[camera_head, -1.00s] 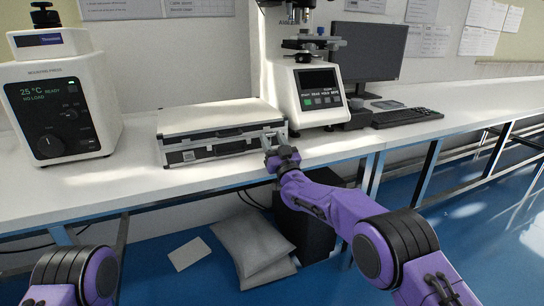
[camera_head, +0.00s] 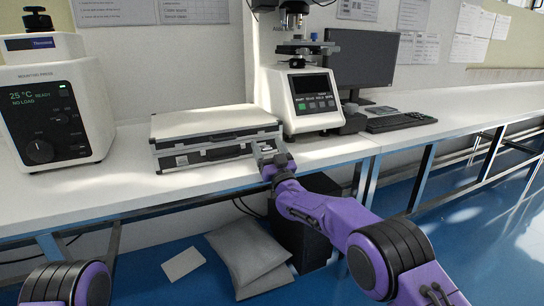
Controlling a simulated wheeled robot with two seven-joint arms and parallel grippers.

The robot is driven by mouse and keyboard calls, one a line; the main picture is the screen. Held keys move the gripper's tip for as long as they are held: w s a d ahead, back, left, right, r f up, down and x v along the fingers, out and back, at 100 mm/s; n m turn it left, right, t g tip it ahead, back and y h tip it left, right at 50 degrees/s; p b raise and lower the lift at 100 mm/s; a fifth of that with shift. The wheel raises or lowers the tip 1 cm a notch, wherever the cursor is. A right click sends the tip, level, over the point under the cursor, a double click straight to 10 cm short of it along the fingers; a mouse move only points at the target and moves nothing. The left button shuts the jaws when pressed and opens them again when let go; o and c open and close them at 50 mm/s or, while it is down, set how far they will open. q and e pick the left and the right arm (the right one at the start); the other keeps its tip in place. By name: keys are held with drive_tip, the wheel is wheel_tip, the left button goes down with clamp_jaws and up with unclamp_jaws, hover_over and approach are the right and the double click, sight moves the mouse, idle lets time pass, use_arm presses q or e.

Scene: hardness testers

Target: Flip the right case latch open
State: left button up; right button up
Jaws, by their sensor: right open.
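The case (camera_head: 215,134) is a closed, flat, silver-edged box with a white top and dark front. It lies on the white bench. A latch shows on its front left (camera_head: 182,160). The right latch is hidden or too small to make out behind my right gripper. My right gripper (camera_head: 266,147) is open at the front right corner of the case, with its fingers close to the case's front. I cannot tell whether they touch it. My left arm shows only at the bottom left, and its gripper is out of view.
A mounting press (camera_head: 55,115) stands left of the case. A hardness tester (camera_head: 306,100) stands close behind and right of it. A monitor (camera_head: 362,60) and keyboard (camera_head: 400,121) are farther right. The bench (camera_head: 90,190) is clear in front of the press.

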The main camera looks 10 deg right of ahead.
drive_tip(key=v, duration=1)
drive_tip(key=shift+f, duration=0.1)
